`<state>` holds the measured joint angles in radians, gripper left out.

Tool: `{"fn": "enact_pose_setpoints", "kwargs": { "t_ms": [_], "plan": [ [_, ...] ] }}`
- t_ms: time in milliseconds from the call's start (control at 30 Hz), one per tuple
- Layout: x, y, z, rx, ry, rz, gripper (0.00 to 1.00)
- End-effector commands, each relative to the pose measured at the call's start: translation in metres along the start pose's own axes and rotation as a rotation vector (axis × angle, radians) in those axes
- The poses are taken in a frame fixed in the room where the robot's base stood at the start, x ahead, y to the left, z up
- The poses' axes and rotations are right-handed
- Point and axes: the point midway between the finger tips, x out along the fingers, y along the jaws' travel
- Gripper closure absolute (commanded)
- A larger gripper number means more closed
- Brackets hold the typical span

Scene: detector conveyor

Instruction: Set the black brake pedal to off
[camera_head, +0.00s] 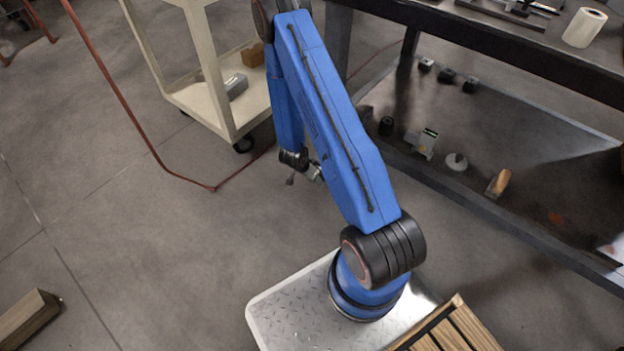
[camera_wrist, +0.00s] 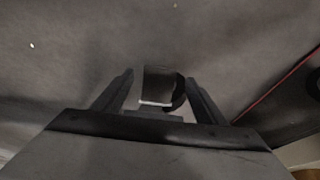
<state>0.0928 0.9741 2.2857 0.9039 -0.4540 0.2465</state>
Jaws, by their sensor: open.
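My gripper (camera_wrist: 159,77) is open, with its two dark fingers apart in the wrist view. A dark, blocky piece (camera_wrist: 157,86) with a pale lower edge shows between the fingers, with a black rounded part beside it. I cannot tell whether it is the brake pedal, or whether the fingers touch it. In the head view my gripper (camera_head: 314,171) is low over the floor, partly hidden by my blue arm. A black caster wheel (camera_head: 243,144) is under the near corner of the cream cart (camera_head: 222,122). No brake pedal can be made out clearly in the head view.
A red hose (camera_head: 152,150) hangs and runs along the floor left of my arm; it also crosses the wrist view (camera_wrist: 276,88). A dark workbench (camera_head: 470,40) with small items on its lower shelf (camera_head: 520,150) stands right. Wooden beams (camera_head: 27,318) lie lower left. Floor between is clear.

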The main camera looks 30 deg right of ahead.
Motion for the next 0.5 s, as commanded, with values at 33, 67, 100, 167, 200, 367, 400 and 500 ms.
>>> {"fn": "enact_pose_setpoints", "kwargs": {
  "t_ms": [33, 67, 100, 167, 200, 367, 400, 500],
  "plan": [
    [0.007, 0.001, 0.000, 0.002, -0.001, 0.002, 0.34],
    [0.009, 0.001, 0.000, 0.002, 0.000, 0.002, 0.34],
    [0.013, 0.000, 0.000, 0.002, 0.000, 0.001, 0.34],
    [0.017, 0.000, 0.000, 0.001, 0.000, 0.001, 0.34],
    [0.019, 0.000, 0.000, 0.001, 0.000, 0.000, 0.34],
    [0.024, 0.000, 0.000, 0.001, 0.000, 0.000, 0.34],
    [0.024, 0.000, 0.000, 0.001, 0.000, 0.000, 0.34],
    [0.024, 0.000, 0.000, 0.001, 0.000, 0.000, 0.34]
  ]
}}
